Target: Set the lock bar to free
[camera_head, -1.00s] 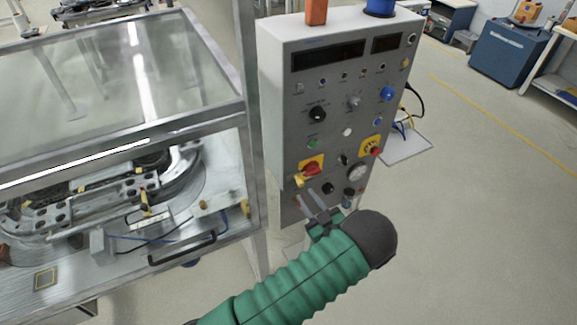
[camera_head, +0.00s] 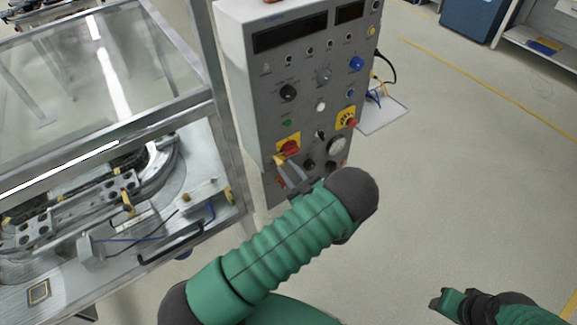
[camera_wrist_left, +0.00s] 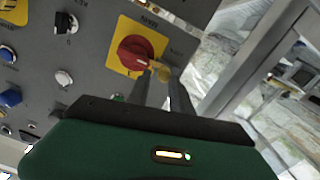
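A red rotary switch (camera_head: 289,148) sits on a yellow plate on the front of the grey control cabinet. It also shows in the left wrist view (camera_wrist_left: 136,53). A small yellow bar (camera_head: 279,160), which looks like the lock bar, sticks out at its lower edge; in the wrist view it shows beside the red knob (camera_wrist_left: 163,73). My left gripper (camera_head: 288,167) is just below the switch, its fingers apart, with the yellow bar at the fingertips. I cannot tell whether they touch it. My right gripper (camera_head: 440,299) is low at the right, away from the cabinet.
The cabinet (camera_head: 235,90) carries several knobs and buttons, among them a red emergency button (camera_head: 350,124) on yellow. A glazed machine frame (camera_head: 222,140) stands close on its left.

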